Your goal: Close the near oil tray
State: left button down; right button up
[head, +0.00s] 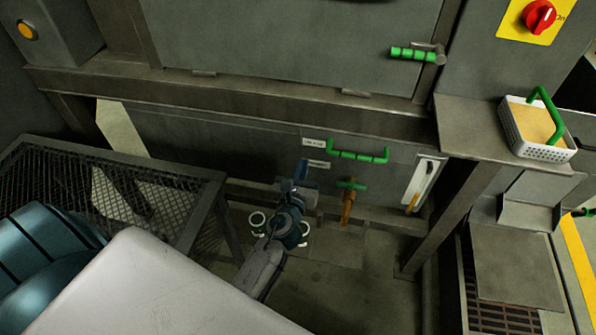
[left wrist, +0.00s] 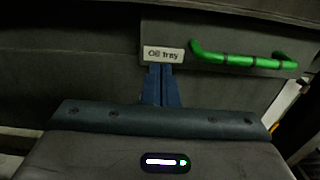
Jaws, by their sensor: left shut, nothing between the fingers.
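The oil tray's grey front panel (head: 385,181) is in the lower part of the machine in the head view. It bears a green bar handle (head: 358,156), which also shows in the left wrist view (left wrist: 243,60). A white "Oil Tray" label (left wrist: 164,55) is left of the handle. My left gripper (head: 301,164) is shut and empty, its blue fingers (left wrist: 161,70) pointing at the panel just below the label, left of the handle. I cannot tell whether the fingertips touch the panel, or how far out the tray stands. My right gripper is not in view.
An orange-brown valve pipe with a green handle (head: 351,185) stands below the tray's handle. A mesh-topped table (head: 150,185) is at left. A white basket (head: 540,150) with a green handle sits on the ledge at right. A steel leg (head: 445,215) stands right of the panel.

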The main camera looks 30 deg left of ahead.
aim_at(312, 137)
pick_arm(q)
jog(key=x, duration=0.9)
jog(key=shift+w+f, duration=0.1)
jog(key=shift+w, duration=0.15)
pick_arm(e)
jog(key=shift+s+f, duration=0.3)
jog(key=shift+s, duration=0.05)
pick_arm(q)
jog(key=shift+w+a, duration=0.1)
jog(key=shift+w, duration=0.1)
jog(key=x, duration=0.3)
jog(key=shift+w+a, duration=0.1)
jog(key=shift+w, duration=0.25)
jog(key=shift+r, duration=0.4)
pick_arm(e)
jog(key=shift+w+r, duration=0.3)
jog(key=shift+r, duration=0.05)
